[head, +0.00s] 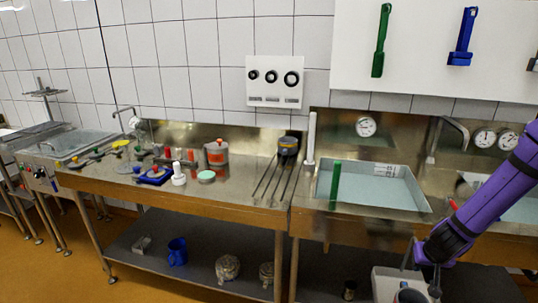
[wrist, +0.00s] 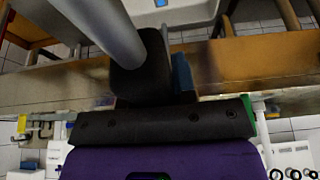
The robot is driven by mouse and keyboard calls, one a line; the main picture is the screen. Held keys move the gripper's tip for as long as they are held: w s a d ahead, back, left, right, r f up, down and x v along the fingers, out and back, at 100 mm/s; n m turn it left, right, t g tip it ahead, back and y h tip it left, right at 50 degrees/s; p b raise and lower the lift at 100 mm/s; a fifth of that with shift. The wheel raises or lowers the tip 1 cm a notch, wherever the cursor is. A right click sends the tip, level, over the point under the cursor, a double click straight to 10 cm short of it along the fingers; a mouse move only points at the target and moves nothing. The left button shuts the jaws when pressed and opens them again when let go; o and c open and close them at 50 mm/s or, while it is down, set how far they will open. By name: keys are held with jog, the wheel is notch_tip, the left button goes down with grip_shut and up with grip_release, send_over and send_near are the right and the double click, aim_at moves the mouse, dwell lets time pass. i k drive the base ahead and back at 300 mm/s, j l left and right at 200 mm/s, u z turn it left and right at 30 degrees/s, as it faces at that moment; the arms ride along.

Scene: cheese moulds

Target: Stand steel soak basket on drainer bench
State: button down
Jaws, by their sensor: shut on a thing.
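My gripper (head: 428,262) is low at the right in the head view, in front of the sink bench. It is shut on a grey round bar (wrist: 100,32), which shows large in the wrist view beside the dark finger. I cannot tell whether this bar belongs to the steel soak basket; no basket shows clearly in the grip. The steel drainer bench (head: 232,192) is left of the sink, with long dark bars (head: 270,180) lying on its right part. Two silvery rounded items, one of them a metal piece (head: 228,267), stand on the shelf below it.
A water-filled sink (head: 375,190) with a green upright rod (head: 335,185) is right of the bench. A red-banded pot (head: 216,153), a dark pot (head: 288,146) and several small items crowd the bench. Its front middle is clear. A blue jug (head: 177,251) is on the lower shelf.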

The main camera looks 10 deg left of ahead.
aim_at(262, 177)
jog(key=l+u, duration=0.35)
jog(key=k+l+u, duration=0.1)
jog(key=u, duration=0.25)
